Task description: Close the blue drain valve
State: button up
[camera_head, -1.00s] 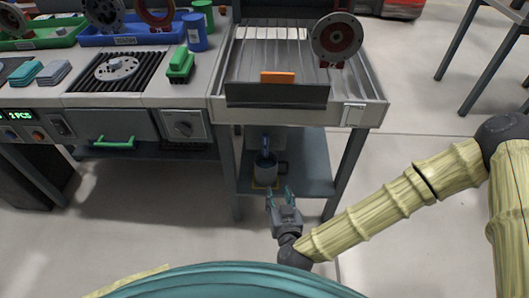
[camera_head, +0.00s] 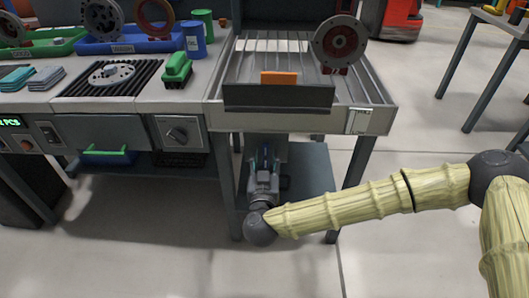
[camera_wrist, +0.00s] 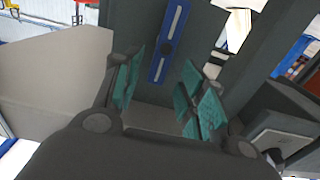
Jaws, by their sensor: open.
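The blue drain valve (camera_wrist: 172,22) shows in the wrist view as a long blue lever with pale slots and a dark pivot at its middle. It stands nearly upright in that view, beyond and between my fingers. In the head view, a small blue part of the valve (camera_head: 264,153) shows under the machine's tray, largely hidden by my gripper. My gripper (camera_wrist: 163,78) is open, with teal finger pads on either side of the line to the lever. No contact with it is visible. In the head view my gripper (camera_head: 263,160) is below the tray, over the lower shelf.
The tray (camera_head: 386,104) with its front wall overhangs my gripper. Table legs (camera_head: 353,162) stand on both sides. The lower shelf (camera_head: 315,172) lies beneath, its cup mostly hidden by my gripper. A dark upright panel and grey surface crowd the wrist view.

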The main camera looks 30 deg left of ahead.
aim_at(265, 151)
jog(key=shift+b+x, duration=0.35)
jog(key=shift+x, duration=1.8)
grip_shut()
jog(key=shift+a, duration=0.15)
